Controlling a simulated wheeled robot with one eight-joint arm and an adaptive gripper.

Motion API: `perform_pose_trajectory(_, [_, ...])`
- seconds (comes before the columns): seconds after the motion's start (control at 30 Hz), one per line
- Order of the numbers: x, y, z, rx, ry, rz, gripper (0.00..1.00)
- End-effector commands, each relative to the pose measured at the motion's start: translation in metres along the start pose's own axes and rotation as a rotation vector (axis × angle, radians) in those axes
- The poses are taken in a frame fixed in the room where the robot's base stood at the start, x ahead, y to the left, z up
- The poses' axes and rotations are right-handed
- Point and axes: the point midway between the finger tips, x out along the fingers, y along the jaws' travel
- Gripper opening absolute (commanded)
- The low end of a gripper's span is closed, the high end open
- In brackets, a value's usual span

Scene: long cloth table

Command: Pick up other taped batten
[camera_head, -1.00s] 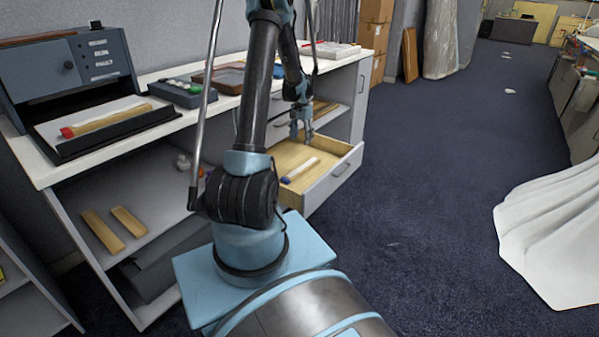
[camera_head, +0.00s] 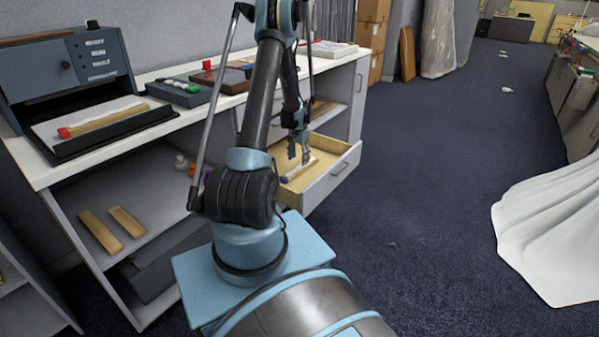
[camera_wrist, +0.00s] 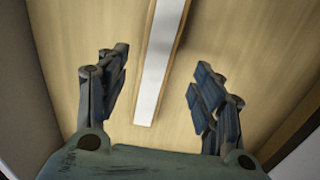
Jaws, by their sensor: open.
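A batten with blue tape at one end (camera_head: 301,171) lies in the open drawer. In the wrist view it is a long strip (camera_wrist: 158,65) with a pale upper face and a wooden side, running up the picture between my fingers. Its taped end is not visible there. My gripper (camera_head: 299,150) is open and empty above the batten, one finger to each side. In the wrist view my gripper (camera_wrist: 157,70) shows no contact with it. Another batten with red tape at its end (camera_head: 104,121) lies on the dark tray (camera_head: 75,150) on the counter.
The drawer (camera_head: 338,172) is pulled out, with wooden walls around the batten. Two plain wooden blocks (camera_head: 101,232) lie on the lower shelf at the left. The counter (camera_head: 50,175) carries a grey cabinet, small trays and boxes.

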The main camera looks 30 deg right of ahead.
Motion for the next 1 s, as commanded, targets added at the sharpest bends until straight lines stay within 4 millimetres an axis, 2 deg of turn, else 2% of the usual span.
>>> perform_pose_trajectory(0.17, [0.012,0.001,-0.002,0.0,0.0,0.0,0.61])
perform_pose_trajectory(0.47, [0.046,0.003,-0.005,0.0,0.0,0.0,0.61])
perform_pose_trajectory(0.73, [0.051,0.003,-0.004,0.0,0.0,0.0,0.61])
perform_pose_trajectory(0.77, [0.051,0.003,-0.004,0.0,0.0,0.0,0.59])
perform_pose_trajectory(0.9, [0.051,0.003,-0.005,0.0,0.0,0.0,0.27])
perform_pose_trajectory(0.97, [0.051,0.003,-0.005,0.0,0.0,0.0,0.13])
perform_pose_trajectory(1.0, [0.051,0.003,-0.005,0.001,0.0,0.0,0.1])
